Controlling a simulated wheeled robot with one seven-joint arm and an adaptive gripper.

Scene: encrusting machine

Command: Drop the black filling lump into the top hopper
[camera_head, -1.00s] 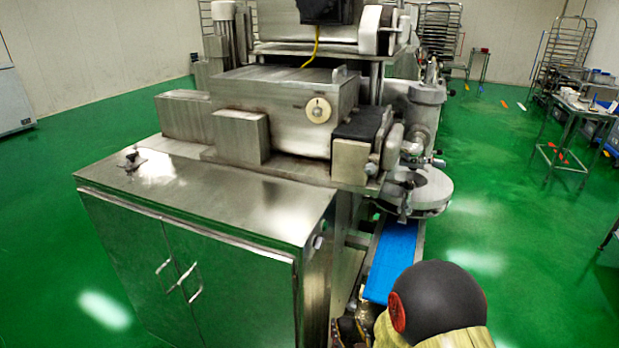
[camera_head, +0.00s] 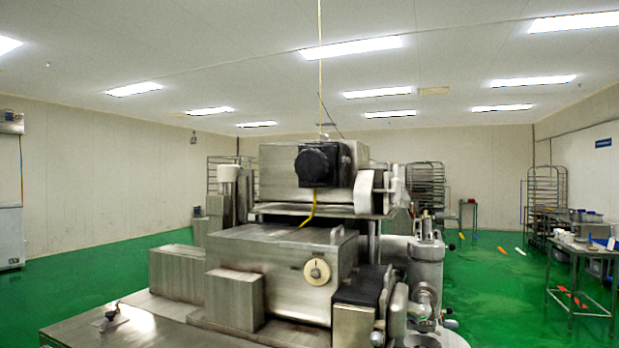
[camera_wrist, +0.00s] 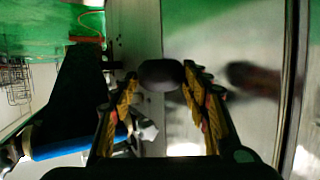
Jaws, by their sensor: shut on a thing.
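The dark filling lump (camera_wrist: 160,75) shows in the wrist view, held between the fingertips of my gripper (camera_wrist: 160,82). My gripper is shut on it, and its yellow-and-black fingers press from both sides. The head view does not show my gripper or the lump. The steel encrusting machine (camera_head: 280,265) fills the middle of the head view. Its topmost part is a steel box (camera_head: 275,170) with a black round fitting (camera_head: 318,165) on its front. I cannot see any hopper opening from this angle.
A blue strip (camera_wrist: 75,147) lies at the left of the wrist view. A steel panel (camera_wrist: 235,115) with a dark blurred patch fills its right side. In the head view, racks (camera_head: 545,190) and a side table (camera_head: 580,250) stand at the right. Green floor (camera_head: 490,290) is open between.

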